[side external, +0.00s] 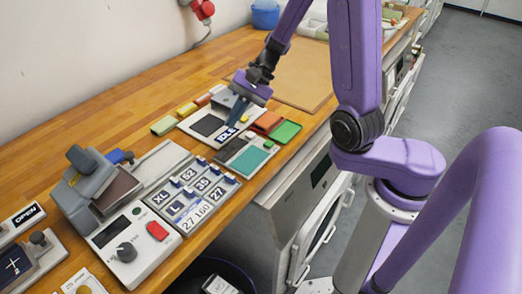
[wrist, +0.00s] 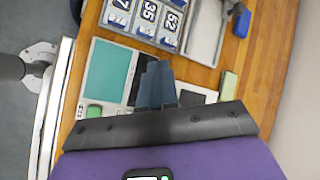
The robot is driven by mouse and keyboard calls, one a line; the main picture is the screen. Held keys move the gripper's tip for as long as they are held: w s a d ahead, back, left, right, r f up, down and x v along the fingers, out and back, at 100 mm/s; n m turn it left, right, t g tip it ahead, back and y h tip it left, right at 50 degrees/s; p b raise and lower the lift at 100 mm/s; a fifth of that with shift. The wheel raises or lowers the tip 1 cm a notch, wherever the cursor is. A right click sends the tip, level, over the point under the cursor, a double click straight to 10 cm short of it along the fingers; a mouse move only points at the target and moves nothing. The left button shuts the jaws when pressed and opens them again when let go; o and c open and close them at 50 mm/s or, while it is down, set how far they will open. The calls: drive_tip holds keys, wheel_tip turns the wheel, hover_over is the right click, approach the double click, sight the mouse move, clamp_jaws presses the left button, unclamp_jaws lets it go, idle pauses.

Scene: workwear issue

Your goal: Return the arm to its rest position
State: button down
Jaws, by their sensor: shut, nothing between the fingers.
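My gripper (side external: 232,114) hangs from the purple arm over the wooden workbench (side external: 120,108). Its dark blue-grey fingers are together with nothing between them and point down at a white device with a dark screen (side external: 208,125) and an "IDLE" sign (side external: 228,133). In the wrist view the closed fingers (wrist: 155,85) show in the middle, between a panel with a teal screen (wrist: 110,70) and the white device (wrist: 198,95). The fingers hide part of both, and I cannot tell whether they touch anything.
A size-label keypad (side external: 192,196) and a grey press (side external: 90,185) with a red button (side external: 157,230) stand left of my gripper. Orange and green pads (side external: 284,132) lie close on its right. A brown board (side external: 303,75) lies behind. The wall borders the bench's far side.

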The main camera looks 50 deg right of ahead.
drive_tip(key=s+a+r+n+g+h, duration=0.25)
drive_tip(key=s+n+g, duration=0.25)
drive_tip(key=s+n, duration=0.45)
drive_tip(key=s+d+r+n+t+h, duration=0.1)
drive_tip(key=s+d+n+h, duration=0.3)
drive_tip(key=s+n, duration=1)
drive_tip(key=shift+s+d+r+t, duration=0.25)
drive_tip(key=shift+d+t, duration=0.2)
drive_tip(key=shift+t, duration=0.35)
drive_tip(key=shift+n+h, duration=0.25)
